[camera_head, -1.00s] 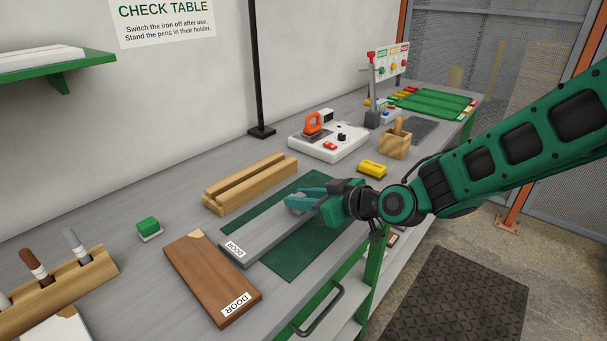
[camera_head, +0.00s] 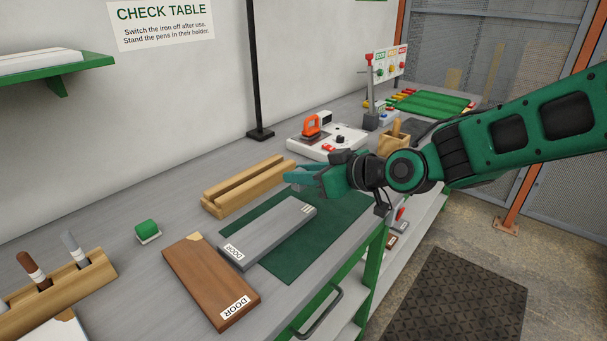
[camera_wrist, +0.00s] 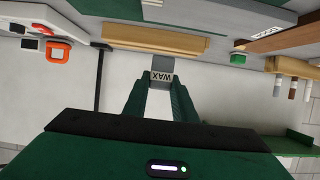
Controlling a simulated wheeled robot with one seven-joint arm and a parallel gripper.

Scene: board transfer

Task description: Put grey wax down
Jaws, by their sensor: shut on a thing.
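My gripper (camera_head: 303,180) is above the far side of the green mat (camera_head: 340,215). In the wrist view, my gripper (camera_wrist: 161,82) is shut on the grey wax (camera_wrist: 162,62), a small block with a WAX label between the fingertips. The gripper is clear of this board.
A brown DOOR board (camera_head: 210,280) lies to the left. A grooved wooden block (camera_head: 248,187) stands just behind the gripper. A green-topped block (camera_head: 147,229), pen holder (camera_head: 70,285), iron station (camera_head: 325,142) and wooden box (camera_head: 393,145) stand around. The mat's right part is bare.

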